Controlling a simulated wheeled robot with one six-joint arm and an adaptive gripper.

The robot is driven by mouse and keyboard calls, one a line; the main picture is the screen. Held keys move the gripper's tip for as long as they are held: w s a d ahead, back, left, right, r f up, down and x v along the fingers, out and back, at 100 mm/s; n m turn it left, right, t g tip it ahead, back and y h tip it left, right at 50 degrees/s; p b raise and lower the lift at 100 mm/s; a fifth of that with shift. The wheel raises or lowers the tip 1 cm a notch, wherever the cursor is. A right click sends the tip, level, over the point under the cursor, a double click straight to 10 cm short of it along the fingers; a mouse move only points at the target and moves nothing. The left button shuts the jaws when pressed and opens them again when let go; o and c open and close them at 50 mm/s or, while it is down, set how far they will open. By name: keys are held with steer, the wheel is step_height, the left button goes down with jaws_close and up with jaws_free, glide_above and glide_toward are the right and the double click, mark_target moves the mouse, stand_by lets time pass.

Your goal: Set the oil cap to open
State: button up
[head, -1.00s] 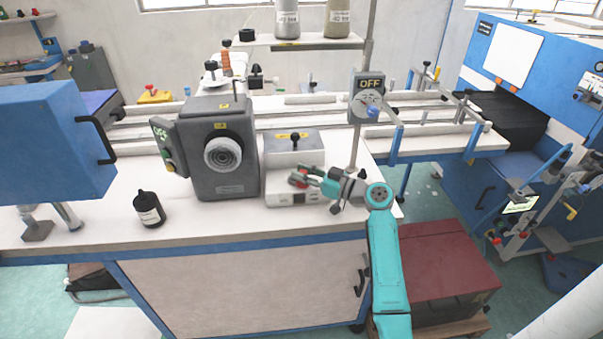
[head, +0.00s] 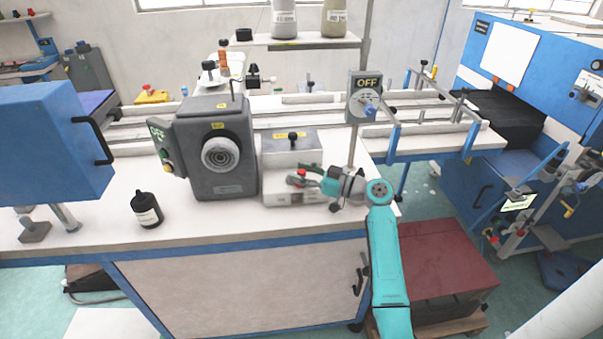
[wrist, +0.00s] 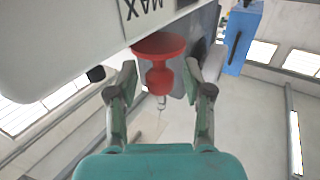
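A red, mushroom-shaped cap (wrist: 159,62) sits on a pale box marked MAX (wrist: 170,12); MAX reads upside down in the wrist view. In the head view the red cap (head: 301,174) shows small at the front of the white box (head: 280,192), partly covered by my gripper (head: 305,178). In the wrist view my gripper (wrist: 160,76) is open, one finger on each side of the red cap, with gaps visible. A black knob (head: 293,137) stands on the box's grey top. I cannot tell from a label which is the oil cap.
The grey machine head (head: 222,125) with a round dial stands close left of the box. A post with an OFF switch (head: 366,98) rises behind my arm. A black bottle (head: 147,209) stands on the white bench further left, with clear bench between.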

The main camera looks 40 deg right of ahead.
steer(key=v, duration=1.2)
steer(key=shift+w, duration=0.1)
